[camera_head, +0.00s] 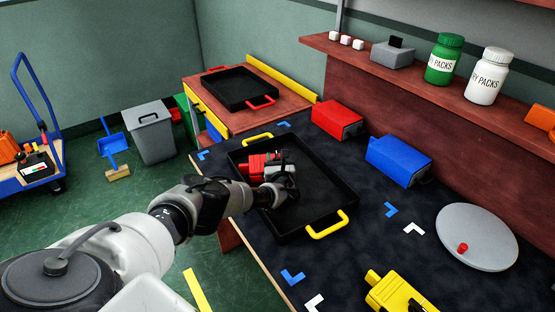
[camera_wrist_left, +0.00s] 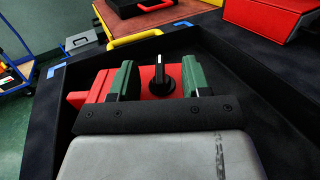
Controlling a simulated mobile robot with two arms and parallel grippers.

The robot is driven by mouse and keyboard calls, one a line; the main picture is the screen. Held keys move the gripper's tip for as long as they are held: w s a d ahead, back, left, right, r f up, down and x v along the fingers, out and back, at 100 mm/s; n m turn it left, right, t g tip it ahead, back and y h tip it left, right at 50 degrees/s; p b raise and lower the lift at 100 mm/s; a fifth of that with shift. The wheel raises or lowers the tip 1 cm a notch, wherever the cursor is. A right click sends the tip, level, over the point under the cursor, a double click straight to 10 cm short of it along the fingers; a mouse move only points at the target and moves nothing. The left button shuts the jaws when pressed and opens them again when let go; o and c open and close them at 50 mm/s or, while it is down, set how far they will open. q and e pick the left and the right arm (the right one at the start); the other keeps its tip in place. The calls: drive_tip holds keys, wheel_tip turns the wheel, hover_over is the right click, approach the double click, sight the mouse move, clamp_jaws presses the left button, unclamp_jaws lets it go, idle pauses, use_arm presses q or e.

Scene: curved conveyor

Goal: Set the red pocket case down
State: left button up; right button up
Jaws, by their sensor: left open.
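The red pocket case (camera_head: 255,162) lies inside the black tray with yellow handles (camera_head: 315,220), near its far left end. It also shows in the left wrist view (camera_wrist_left: 98,88), with a black knob on its face. My left gripper (camera_head: 274,166) is over the case and partly hides it. In the left wrist view its two green-padded fingers (camera_wrist_left: 158,80) are open, one on each side of the knob. I cannot tell whether the fingers touch the case. My right gripper is not in view.
A red box (camera_head: 338,119) and a blue box (camera_head: 398,160) stand right of the tray. A yellow device (camera_head: 392,290) and a round grey plate (camera_head: 477,235) are nearer. Another black tray with red handles (camera_head: 240,88) sits beyond. The tray's near half is empty.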

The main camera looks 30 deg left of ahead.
use_arm(q)
drive_tip(key=p+v, duration=0.2)
drive_tip(key=v, duration=0.4)
drive_tip(key=shift+s+d, duration=0.15)
drive_tip(key=shift+s, duration=0.1)
drive_tip(key=shift+s+d, duration=0.3)
drive_tip(key=shift+r, duration=0.1)
